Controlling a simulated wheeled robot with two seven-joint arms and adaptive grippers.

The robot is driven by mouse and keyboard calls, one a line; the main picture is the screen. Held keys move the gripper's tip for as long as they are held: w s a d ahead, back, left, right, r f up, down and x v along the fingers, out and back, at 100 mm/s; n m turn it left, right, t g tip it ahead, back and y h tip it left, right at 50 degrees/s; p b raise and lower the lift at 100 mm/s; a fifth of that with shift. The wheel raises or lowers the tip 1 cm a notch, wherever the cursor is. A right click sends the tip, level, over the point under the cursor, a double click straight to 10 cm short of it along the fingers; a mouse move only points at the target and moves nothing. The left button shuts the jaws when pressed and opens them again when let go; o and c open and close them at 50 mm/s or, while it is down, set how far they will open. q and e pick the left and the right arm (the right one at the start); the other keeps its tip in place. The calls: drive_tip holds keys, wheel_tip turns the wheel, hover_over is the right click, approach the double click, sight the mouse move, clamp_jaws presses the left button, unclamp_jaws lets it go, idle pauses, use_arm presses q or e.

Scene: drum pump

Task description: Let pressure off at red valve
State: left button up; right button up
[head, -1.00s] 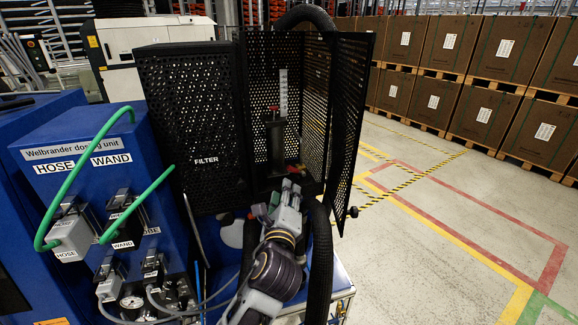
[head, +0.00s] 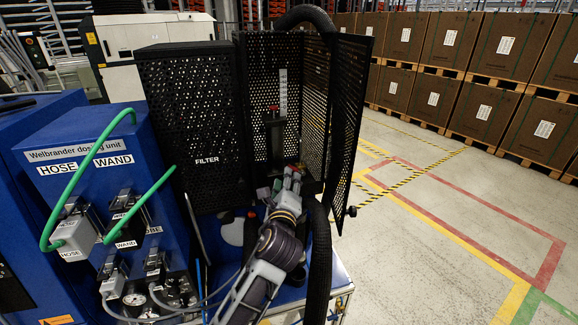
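The gripper hides most of the area. I cannot tell whether the fingers touch or enclose the part, or whether they are open. My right gripper is not in view.
The closed FILTER cage (head: 190,115) stands left of the open one. The blue dosing unit (head: 75,165) has green hoses (head: 85,170) plugged in. A thick black hose (head: 319,265) hangs right of my arm. Floor (head: 450,220) is free at right.

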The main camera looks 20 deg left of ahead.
sight(295, 170)
use_arm(q)
drive_tip(key=shift+p+x, duration=0.85)
drive_tip(key=shift+x, duration=3.25)
clamp_jaws()
